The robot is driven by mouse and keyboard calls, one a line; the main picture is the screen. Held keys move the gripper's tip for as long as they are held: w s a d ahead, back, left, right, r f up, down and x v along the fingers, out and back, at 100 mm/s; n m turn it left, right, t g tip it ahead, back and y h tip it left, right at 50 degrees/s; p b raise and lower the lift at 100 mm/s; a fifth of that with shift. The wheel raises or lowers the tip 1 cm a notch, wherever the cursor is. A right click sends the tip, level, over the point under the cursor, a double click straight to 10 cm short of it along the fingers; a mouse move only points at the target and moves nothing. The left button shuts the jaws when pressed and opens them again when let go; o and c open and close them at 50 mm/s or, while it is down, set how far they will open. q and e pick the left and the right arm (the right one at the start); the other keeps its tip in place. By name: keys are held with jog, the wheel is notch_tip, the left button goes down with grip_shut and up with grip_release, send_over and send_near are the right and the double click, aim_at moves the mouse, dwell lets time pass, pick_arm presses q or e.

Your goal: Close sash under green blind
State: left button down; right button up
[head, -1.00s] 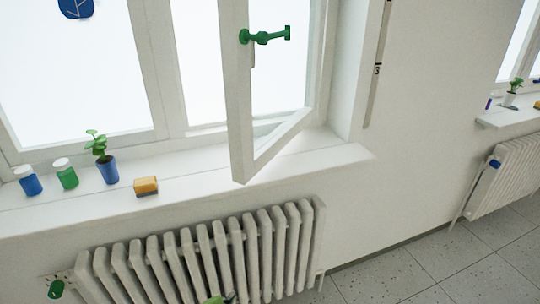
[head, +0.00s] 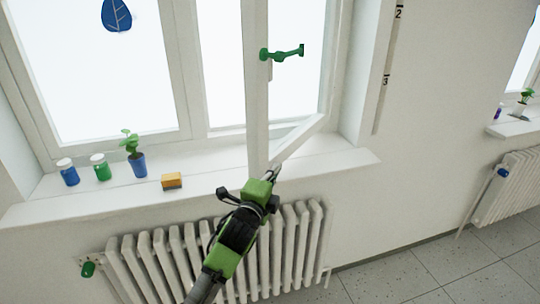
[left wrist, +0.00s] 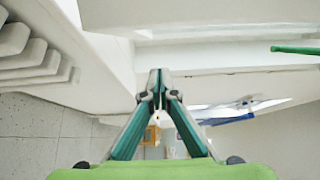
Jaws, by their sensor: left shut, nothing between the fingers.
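The white window sash (head: 257,95) stands open into the room above the sill. Its green handle (head: 283,53) sticks out to the right. My left gripper (head: 274,171) is shut and empty at the sash's lower free corner; I cannot tell whether it touches. In the left wrist view its fingertips (left wrist: 158,77) meet in front of white surfaces, and a green bar, apparently the handle (left wrist: 296,50), shows at the right edge. The green blind is not in view. My right gripper is not in view.
A radiator (head: 290,235) stands below. Bare wall lies to the right.

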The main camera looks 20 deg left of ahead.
pick_arm(q)
jog(key=w+a+p, duration=0.2)
jog(key=w+a, duration=0.1)
jog(key=w, duration=0.3)
jog(key=shift+a+p, duration=0.3)
jog(key=shift+p, duration=0.05)
jog(key=shift+w, duration=0.1)
jog(key=shift+a, duration=0.1)
